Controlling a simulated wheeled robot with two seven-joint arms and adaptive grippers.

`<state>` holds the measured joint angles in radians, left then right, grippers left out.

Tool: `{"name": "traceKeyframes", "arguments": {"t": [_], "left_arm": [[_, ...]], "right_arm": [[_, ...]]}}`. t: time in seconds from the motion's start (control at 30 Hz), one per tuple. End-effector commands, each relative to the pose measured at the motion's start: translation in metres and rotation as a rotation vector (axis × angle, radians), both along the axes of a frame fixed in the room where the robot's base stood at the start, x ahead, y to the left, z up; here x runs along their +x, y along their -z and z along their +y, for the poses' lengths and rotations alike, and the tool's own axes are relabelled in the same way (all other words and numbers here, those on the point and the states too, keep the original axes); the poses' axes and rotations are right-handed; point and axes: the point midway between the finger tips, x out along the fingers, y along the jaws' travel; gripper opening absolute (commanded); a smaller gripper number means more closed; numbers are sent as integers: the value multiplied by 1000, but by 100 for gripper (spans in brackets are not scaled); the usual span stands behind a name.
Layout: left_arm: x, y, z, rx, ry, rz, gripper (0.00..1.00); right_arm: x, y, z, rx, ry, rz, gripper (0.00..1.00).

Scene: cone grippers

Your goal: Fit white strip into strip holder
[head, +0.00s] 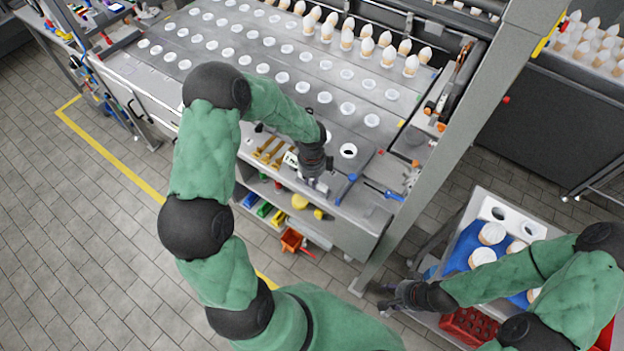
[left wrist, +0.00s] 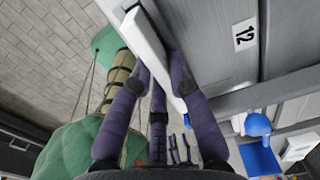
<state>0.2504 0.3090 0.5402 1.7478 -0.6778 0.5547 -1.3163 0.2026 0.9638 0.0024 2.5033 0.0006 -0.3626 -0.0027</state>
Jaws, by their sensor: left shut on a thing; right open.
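My left gripper (head: 319,184) is at the front edge of the machine table. In the left wrist view its fingers (left wrist: 160,75) are shut on a white strip (left wrist: 148,42), a long flat bar. The strip runs up and left from the fingers, beside the grey metal face of the machine. In the head view the strip cannot be made out clearly behind the gripper. I cannot pick out the strip holder with certainty in either view. My right gripper (head: 392,297) is open and empty beside the cart at the lower right.
The machine table (head: 225,75) carries rows of white cups. A "12" label (left wrist: 245,34) is on its grey face, with a blue knob (left wrist: 258,125) near it. Yellow tools (head: 268,150) lie left of the gripper. The cart (head: 445,240) stands at the lower right.

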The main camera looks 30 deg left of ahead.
Motion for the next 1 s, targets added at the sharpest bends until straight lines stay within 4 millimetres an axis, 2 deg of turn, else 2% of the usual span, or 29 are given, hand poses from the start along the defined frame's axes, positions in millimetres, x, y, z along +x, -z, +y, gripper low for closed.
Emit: {"name": "traceKeyframes", "arguments": {"t": [0.5,1.0], "left_arm": [[0,7,0,0,0,0,0],[0,-4,0,0,0,0,0]], "right_arm": [[0,5,0,0,0,0,46],[0,-4,0,0,0,0,46]]}}
